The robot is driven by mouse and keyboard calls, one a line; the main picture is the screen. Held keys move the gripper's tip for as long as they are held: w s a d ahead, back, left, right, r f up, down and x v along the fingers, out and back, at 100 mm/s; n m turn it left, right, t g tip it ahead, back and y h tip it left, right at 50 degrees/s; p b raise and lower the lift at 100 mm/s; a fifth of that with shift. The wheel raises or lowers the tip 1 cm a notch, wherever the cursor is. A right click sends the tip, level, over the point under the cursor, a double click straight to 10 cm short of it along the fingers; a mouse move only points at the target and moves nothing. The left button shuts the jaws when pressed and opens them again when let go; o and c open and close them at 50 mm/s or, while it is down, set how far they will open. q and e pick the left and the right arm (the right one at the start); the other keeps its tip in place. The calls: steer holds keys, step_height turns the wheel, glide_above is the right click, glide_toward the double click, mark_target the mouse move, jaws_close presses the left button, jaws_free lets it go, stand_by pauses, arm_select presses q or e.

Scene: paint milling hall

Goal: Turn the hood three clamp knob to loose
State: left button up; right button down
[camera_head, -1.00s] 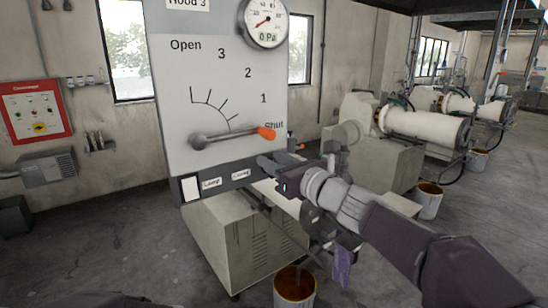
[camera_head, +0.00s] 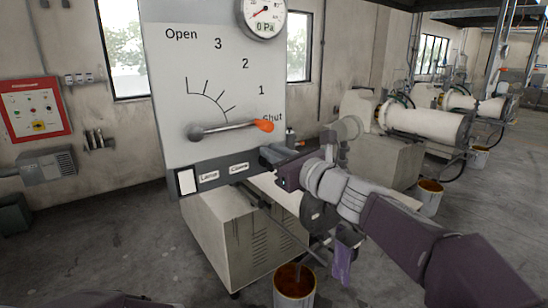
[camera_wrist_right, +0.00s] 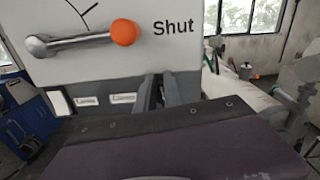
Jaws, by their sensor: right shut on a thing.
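The hood three panel (camera_head: 165,75) is a pale board with a gauge, an Open-to-Shut scale and a grey lever with an orange tip (camera_head: 264,125). The lever points at Shut; it also shows in the wrist view (camera_wrist_right: 124,32). A dark strip along the panel's bottom carries labels, including a clamp label (camera_head: 239,167). My right gripper (camera_head: 268,154) is at the strip's right end, beside that label, below the orange tip. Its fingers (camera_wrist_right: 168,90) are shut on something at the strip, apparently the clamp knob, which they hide. My left gripper is out of view.
A grey mill cabinet (camera_head: 225,240) stands below the panel, with a bucket (camera_head: 294,285) in front. More white mills (camera_head: 425,122) stand at the right. A red control box (camera_head: 36,108) hangs on the left wall.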

mark_target(257, 162)
steer(key=f+n+b, duration=0.2)
steer(key=n+b, duration=0.1)
steer(key=shift+s+a+b, duration=0.2)
steer(key=shift+a+b, duration=0.1)
steer(key=shift+a, duration=0.05)
steer(key=n+b, duration=0.2)
steer(key=n, duration=0.1)
steer(key=n+b, duration=0.1)
steer(key=n, duration=0.1)
steer(key=shift+s+a+f+b, duration=0.2)
steer(key=shift+a+b, duration=0.1)
steer(key=shift+b, duration=0.05)
steer(key=n+b, duration=0.1)
steer(key=n, duration=0.1)
steer(key=n+b, duration=0.2)
steer(key=f+n+b, duration=0.1)
steer(key=n, duration=0.1)
steer(key=shift+s+a, duration=0.2)
steer(key=shift+a, duration=0.05)
steer(key=shift+n+b, duration=0.9)
steer(key=shift+n, duration=0.3)
steer(key=c, duration=1.5)
jaws_free()
steer(key=shift+r, duration=0.1)
steer(key=shift+o, duration=0.2)
steer(key=shift+w, duration=0.1)
